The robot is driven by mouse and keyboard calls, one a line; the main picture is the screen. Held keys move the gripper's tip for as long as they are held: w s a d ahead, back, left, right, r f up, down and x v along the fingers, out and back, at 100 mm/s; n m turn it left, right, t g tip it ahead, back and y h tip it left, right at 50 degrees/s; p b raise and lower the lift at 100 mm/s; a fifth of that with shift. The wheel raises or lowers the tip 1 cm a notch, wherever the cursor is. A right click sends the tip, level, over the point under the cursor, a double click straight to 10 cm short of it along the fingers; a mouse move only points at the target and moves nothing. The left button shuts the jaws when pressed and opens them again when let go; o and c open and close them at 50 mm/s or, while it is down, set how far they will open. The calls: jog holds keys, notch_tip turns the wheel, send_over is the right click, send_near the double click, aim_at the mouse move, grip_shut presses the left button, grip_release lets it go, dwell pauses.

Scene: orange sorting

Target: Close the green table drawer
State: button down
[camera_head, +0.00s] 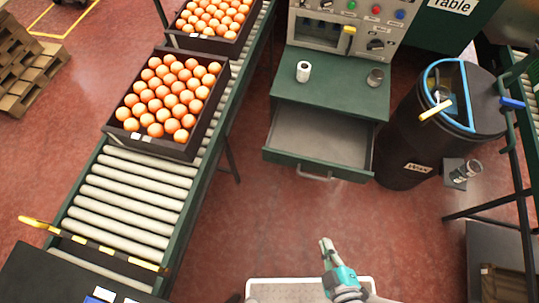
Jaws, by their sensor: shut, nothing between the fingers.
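The green table (335,83) stands at the upper middle, below a control panel. Its drawer (318,158) is pulled out toward me, with a green front and a metal handle (316,177). The grey inside of the drawer shows and looks empty. My gripper (326,245) is at the bottom middle, in front of the drawer and apart from the handle. Its fingers are shut with nothing between them.
A roller conveyor (128,190) with crates of oranges (190,143) runs along the left. A black bin (405,140) with a blue rim stands right of the drawer. Red floor between my gripper and the drawer is clear. A white cup and a metal cup stand on the table.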

jog(key=w+a+f+n+g, duration=0.2)
jog(key=w+a+f+n, duration=0.1)
jog(key=w+f+n, duration=0.3)
jog(key=n+g+h, duration=0.1)
jog(key=n+h, duration=0.3)
jog(key=n, duration=1.2)
send_near(269, 153)
jog(key=x, duration=0.4)
jog(key=shift+f, duration=0.55)
jog(key=shift+w+d, duration=0.15)
jog(key=shift+w, duration=0.65)
